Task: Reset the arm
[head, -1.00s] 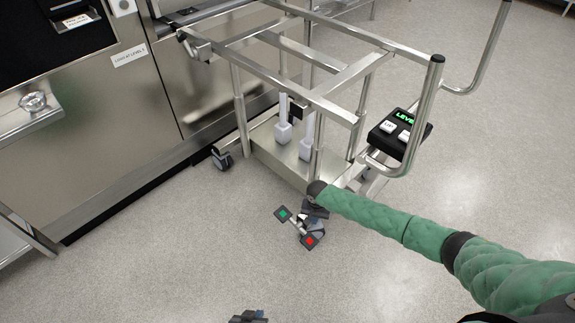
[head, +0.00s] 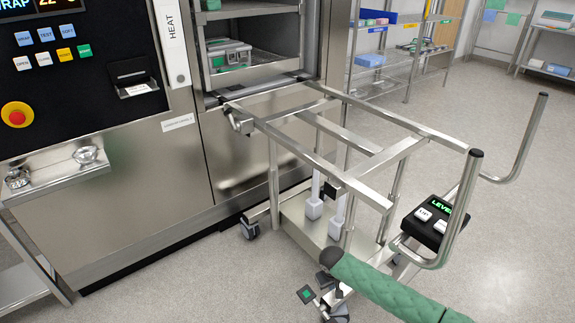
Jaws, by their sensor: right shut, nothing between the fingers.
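My right gripper (head: 321,301) shows at the bottom of the head view, at the end of my green-sleeved right arm. It is shut and empty. It hangs over the floor at the near side of the steel transfer trolley (head: 365,158), low in front of the trolley's base. I cannot tell whether the arm touches the trolley. My left gripper is out of view.
A black level control box (head: 436,221) sits by the trolley's handle. The washer panel (head: 60,50) has an emergency button (head: 17,117). Floor at right is clear.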

